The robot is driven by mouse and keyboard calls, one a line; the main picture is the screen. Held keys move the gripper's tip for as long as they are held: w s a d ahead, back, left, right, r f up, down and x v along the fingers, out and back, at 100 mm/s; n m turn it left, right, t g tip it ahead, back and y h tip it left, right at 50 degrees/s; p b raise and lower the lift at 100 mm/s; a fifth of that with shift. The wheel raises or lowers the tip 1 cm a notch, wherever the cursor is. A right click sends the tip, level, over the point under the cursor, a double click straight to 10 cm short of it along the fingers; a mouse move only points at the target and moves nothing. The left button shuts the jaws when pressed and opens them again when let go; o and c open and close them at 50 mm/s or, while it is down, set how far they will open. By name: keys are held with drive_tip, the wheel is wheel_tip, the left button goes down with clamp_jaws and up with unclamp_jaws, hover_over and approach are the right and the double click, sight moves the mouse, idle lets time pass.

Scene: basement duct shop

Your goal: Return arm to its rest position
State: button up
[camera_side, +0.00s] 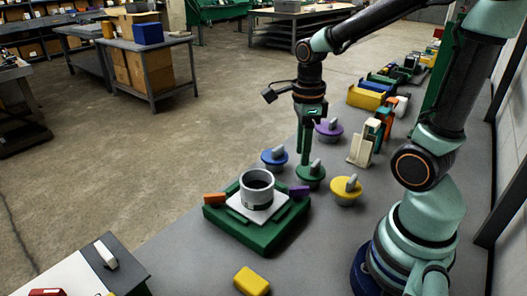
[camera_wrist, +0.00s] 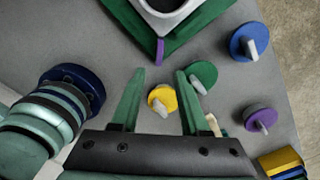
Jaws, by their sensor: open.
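My gripper (camera_side: 305,160) points down over the grey bench, its green fingers just above or beside the green knobbed disc (camera_side: 311,176); whether they touch I cannot tell. In the wrist view my gripper (camera_wrist: 160,80) is open, with nothing held between its fingers. The yellow knobbed disc (camera_wrist: 162,96) shows between the fingers there, lying on the bench below. The green disc (camera_wrist: 204,74) shows just right of the right finger, partly hidden by it.
A blue disc (camera_side: 274,157) and a purple disc (camera_side: 328,129) lie nearby. A green fixture (camera_side: 240,235) holding a grey ring (camera_side: 257,188) stands to the left. A yellow block (camera_side: 251,281) lies in front. Boxes and a yellow bin (camera_side: 366,98) line the bench behind. Bare bench lies front right of the fixture.

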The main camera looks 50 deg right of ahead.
drive_tip(key=shift+r, duration=0.7)
drive_tip(key=a+r+n+t, duration=0.2)
drive_tip(key=a+r+n, duration=0.1)
drive_tip(key=n, duration=1)
drive_tip(key=a+r+n+t, duration=0.3)
drive_tip(key=r+n, duration=0.1)
drive_tip(key=n, duration=1)
drive_tip(key=shift+w+a+r+t, duration=0.2)
drive_tip(key=shift+w+t, duration=0.1)
drive_tip(key=shift+w, duration=0.15)
